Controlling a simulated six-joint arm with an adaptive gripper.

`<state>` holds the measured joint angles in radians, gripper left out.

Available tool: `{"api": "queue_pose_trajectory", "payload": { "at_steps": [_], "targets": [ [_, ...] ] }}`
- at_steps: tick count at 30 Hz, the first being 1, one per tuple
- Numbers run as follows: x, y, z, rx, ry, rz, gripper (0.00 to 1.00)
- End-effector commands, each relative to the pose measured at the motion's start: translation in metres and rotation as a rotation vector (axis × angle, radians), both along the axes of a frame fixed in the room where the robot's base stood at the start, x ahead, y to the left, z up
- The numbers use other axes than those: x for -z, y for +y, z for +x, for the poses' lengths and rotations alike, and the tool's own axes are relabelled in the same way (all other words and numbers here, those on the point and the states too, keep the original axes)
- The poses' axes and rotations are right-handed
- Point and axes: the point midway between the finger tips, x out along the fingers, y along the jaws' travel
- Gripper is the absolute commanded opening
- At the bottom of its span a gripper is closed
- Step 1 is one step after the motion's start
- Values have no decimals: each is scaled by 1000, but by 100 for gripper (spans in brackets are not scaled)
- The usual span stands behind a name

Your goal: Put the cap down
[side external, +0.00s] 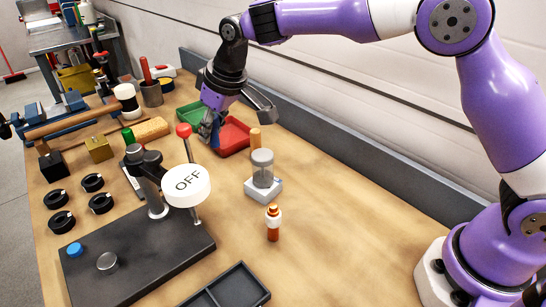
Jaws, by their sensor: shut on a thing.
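My gripper (208,132) points down at the front left of the red tray (236,137), over the back part of the bench. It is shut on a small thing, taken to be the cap. The fingers hide it, so its shape and colour cannot be told. I cannot tell whether it touches the bench or tray. An orange bottle (273,226) with a white collar and narrow orange tip stands upright on the open bench, well in front of my gripper.
A clear jar on a grey block (263,190) stands right of centre. Black rings (101,203) lie left. The bench's right side (350,240) is clear.

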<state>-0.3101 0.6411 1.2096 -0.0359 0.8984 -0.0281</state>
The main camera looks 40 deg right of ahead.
Motion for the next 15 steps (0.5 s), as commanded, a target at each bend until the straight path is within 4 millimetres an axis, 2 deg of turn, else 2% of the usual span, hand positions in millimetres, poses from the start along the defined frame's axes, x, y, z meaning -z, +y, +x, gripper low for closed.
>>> {"api": "queue_pose_trajectory", "payload": {
  "at_steps": [5, 12, 15],
  "targets": [
    [-14, -9, -64, -383, -5, 0, 0],
    [-16, -14, -191, -1014, -9, 0, 0],
    [-13, -14, -236, -1215, -10, -1, 0]
  ]
}}
